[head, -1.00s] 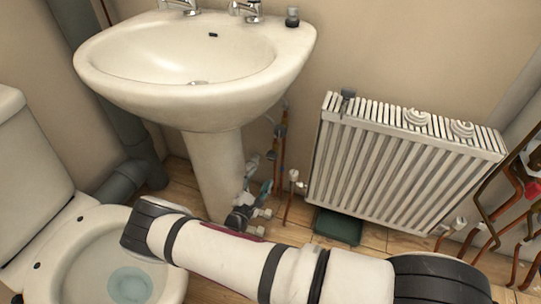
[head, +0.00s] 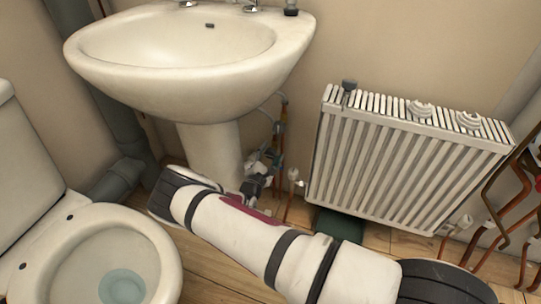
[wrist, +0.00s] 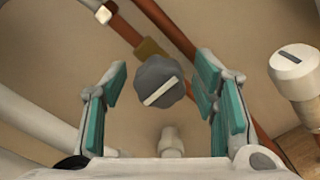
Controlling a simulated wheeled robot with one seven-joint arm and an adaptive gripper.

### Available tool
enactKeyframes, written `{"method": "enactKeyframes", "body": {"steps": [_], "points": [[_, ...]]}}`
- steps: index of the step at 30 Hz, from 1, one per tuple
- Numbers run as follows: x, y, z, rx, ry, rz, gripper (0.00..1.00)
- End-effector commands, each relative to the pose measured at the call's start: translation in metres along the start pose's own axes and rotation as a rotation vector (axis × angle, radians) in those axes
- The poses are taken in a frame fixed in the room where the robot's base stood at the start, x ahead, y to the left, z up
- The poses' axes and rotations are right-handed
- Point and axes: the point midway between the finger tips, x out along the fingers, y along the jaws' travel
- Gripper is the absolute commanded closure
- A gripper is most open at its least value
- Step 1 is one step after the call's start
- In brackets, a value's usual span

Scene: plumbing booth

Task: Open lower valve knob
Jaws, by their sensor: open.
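A dark grey valve knob (wrist: 160,83) with a white bar across its face shows in the middle of the wrist view. My gripper (wrist: 163,72) is open, with one teal-padded finger to the left of the knob and one to the right. Gaps show between the knob and both fingers, so it is not gripped. In the head view my gripper (head: 256,184) is low beside the sink pedestal, among the pipes. The knob cannot be made out there. I cannot tell from these views whether this is the lower knob.
A white valve with a grey slot (wrist: 294,70) stands right of my gripper on a copper pipe. White pipe (wrist: 40,120) runs at left. The sink (head: 190,60) overhangs; the radiator (head: 405,160) is right and the toilet (head: 160,260) left.

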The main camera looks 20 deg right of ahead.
Motion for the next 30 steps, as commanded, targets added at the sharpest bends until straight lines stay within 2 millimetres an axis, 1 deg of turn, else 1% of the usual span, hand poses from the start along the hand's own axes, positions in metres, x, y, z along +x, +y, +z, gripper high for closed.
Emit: {"method": "enactKeyframes", "body": {"steps": [2, 3, 5, 6, 9, 20, 26, 30], "points": [[-0.0001, 0.0002, 0.0001, 0.000, 0.000, 0.000, 0.46], [-0.0001, 0.0002, 0.0001, 0.000, 0.000, 0.000, 0.51], [-0.0002, 0.0002, 0.0001, 0.000, 0.000, 0.000, 0.64], [-0.0002, 0.0001, 0.0001, 0.000, 0.000, 0.000, 0.73], [-0.0002, 0.0001, 0.0001, 0.001, 0.000, 0.000, 0.94], [-0.0003, 0.0004, 0.0002, -0.038, 0.000, 0.000, 0.94], [-0.0002, 0.0010, 0.0004, -0.147, 0.001, 0.000, 0.94], [-0.0003, 0.0009, 0.0006, -0.263, 0.001, 0.000, 0.94]]}}
